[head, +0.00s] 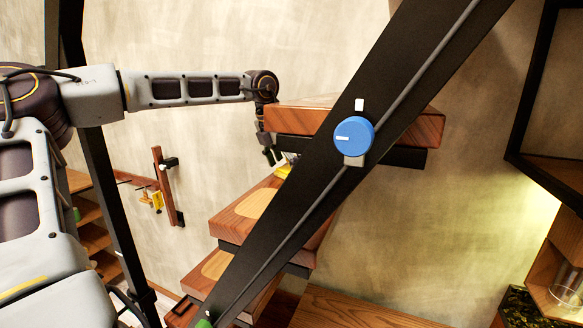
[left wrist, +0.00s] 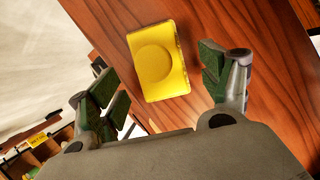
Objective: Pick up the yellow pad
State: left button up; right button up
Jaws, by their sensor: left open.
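The yellow pad (left wrist: 157,62) is a rectangular block with a round disc shape on its face, lying on a reddish wooden stair tread (left wrist: 255,80) in the left wrist view. In the head view only a small yellow part of the pad (head: 285,171) shows beside the black beam. My left gripper (left wrist: 157,82) is open, with green-padded fingers on either side of the pad's near part and gaps visible on both sides. In the head view the left gripper (head: 272,156) is just above the pad, partly hidden by the beam. My right gripper is not in view.
A black diagonal beam (head: 400,75) with a blue round knob (head: 353,135) crosses in front of the stairs. A higher tread (head: 420,125) overhangs close to my left gripper. A wooden wall bracket with a yellow object (head: 152,200) is at left.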

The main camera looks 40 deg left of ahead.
pick_arm(q)
jog(key=shift+w+f, duration=0.25)
jog(key=shift+f, duration=0.35)
jog(key=shift+c, duration=0.3)
jog(key=c, duration=1.1)
jog(key=shift+c, duration=0.2)
jog(key=shift+r, duration=0.1)
jog(key=shift+r, duration=0.8)
jog(key=shift+r+b, duration=0.8)
jog(key=shift+r, duration=3.35)
